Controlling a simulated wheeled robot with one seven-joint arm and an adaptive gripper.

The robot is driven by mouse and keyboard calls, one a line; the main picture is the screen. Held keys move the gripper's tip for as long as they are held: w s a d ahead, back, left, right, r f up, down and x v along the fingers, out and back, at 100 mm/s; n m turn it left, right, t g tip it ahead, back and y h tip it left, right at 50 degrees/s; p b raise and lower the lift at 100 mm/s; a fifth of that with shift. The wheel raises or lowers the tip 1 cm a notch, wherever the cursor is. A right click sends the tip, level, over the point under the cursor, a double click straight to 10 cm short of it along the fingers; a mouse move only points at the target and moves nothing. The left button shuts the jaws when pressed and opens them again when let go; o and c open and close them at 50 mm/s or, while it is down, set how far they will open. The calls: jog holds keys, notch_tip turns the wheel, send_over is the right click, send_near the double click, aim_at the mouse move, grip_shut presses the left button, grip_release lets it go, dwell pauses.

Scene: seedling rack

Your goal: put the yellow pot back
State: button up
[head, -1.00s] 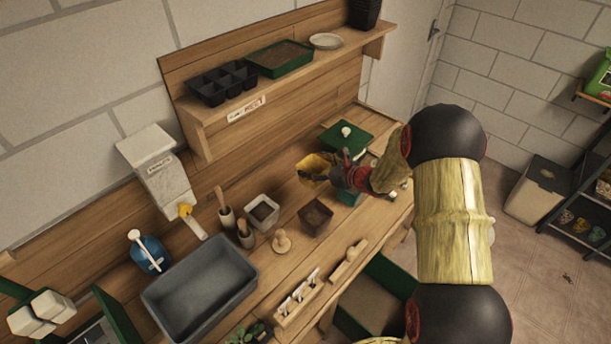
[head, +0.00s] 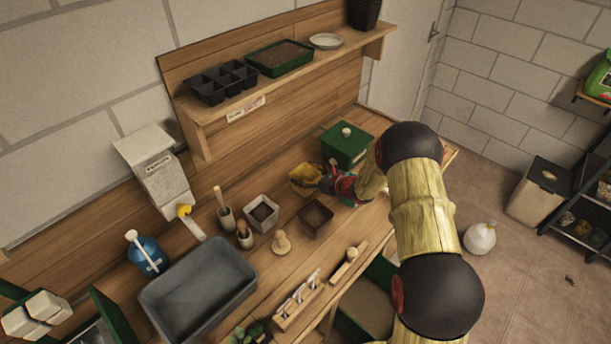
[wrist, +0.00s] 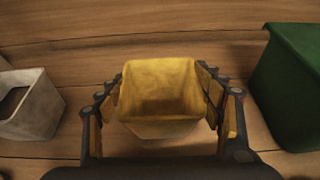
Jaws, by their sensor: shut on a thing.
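The yellow pot (head: 305,178) is a square, tapered pot, and it looks empty. In the wrist view the yellow pot (wrist: 160,90) sits between the two fingers of my gripper (wrist: 163,100), which is shut on its left and right sides. In the head view my gripper (head: 325,182) reaches the pot from the right, over the back right part of the bench. The pot looks upright. I cannot tell whether its base touches the bench top.
A pale pot (head: 262,213) and a brown pot (head: 315,219) stand to the left and in front. A green lidded box (head: 346,145) stands close on the right. A wooden peg (head: 281,242), a grey tub (head: 199,288) and a shelf (head: 290,87) are also near.

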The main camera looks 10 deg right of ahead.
jog(key=shift+f, duration=0.15)
jog(key=o, duration=1.3)
